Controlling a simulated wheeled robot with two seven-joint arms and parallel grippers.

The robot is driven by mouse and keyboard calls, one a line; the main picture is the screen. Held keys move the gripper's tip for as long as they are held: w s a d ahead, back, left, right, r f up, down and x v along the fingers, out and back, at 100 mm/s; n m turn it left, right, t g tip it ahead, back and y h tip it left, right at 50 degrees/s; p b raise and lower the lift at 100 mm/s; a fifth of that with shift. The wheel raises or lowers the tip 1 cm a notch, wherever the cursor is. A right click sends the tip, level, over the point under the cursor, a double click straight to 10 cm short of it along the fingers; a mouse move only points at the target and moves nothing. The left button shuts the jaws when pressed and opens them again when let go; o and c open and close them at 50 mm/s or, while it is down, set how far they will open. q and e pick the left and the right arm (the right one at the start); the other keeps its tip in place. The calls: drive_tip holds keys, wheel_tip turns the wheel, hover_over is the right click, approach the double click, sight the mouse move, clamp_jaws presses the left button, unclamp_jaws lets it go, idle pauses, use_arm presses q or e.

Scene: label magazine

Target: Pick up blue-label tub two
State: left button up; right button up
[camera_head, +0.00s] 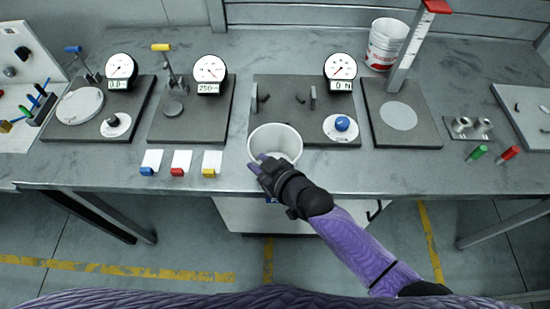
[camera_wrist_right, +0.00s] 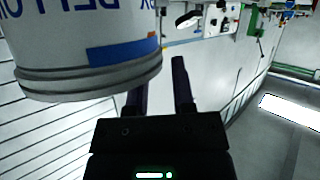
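A white tub (camera_head: 283,136) stands mouth up near the table's front edge, at the middle of the head view. In the right wrist view the tub (camera_wrist_right: 70,25) fills the upper left, with blue lettering, a blue label (camera_wrist_right: 122,49) and a ridged rim. My right gripper (camera_head: 257,162) is at the tub's near left rim. In the wrist view its two fingers (camera_wrist_right: 159,88) are apart, with a clear gap between them. The left finger is partly hidden by the tub; whether it touches the wall I cannot tell. My left gripper is not in view.
A white tub with red marking (camera_head: 384,48) stands at the back right beside a tall ruler post (camera_head: 411,48). Plates with dials stand along the table (camera_head: 300,180). Blue, red and yellow clips with white cards (camera_head: 181,160) lie left of the gripper; green and red-handled tools (camera_head: 509,153) lie right.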

clamp_jaws()
idle(1.2)
